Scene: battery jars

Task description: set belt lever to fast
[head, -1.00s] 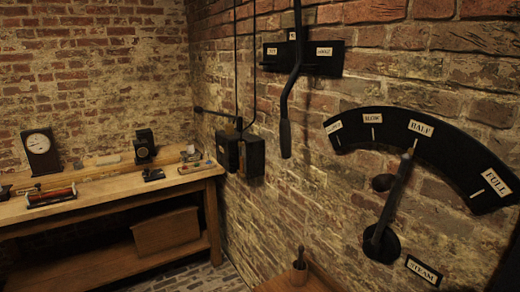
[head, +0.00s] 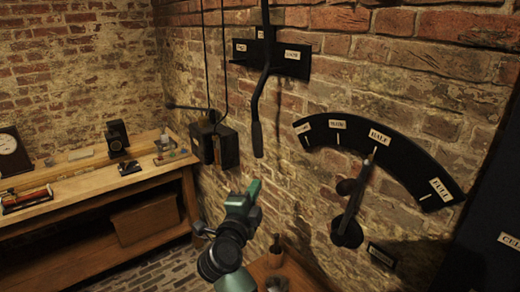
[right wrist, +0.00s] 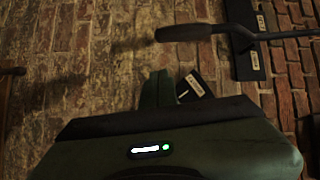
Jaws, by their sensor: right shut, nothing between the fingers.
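A long dark bent lever (head: 258,105) hangs down the brick wall in front of a black plate (head: 290,65) with small white labels. I cannot read these labels clearly. The lever crosses the plate near its middle label, and its thick grip hangs free below. In the right wrist view the lever grip (right wrist: 185,33) lies across the top, with the plate (right wrist: 245,45) at the upper right. My right gripper (head: 253,188) is shut and empty, below the lever grip and apart from it in the head view. My left gripper is not in view.
A steam lever (head: 355,200) points near HALF on a curved black scale (head: 405,160) at the right. A dark box (head: 215,143) is on the wall left of the hanging lever. A wooden workbench (head: 100,180) stands at the left. A dark panel (head: 490,220) fills the right edge.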

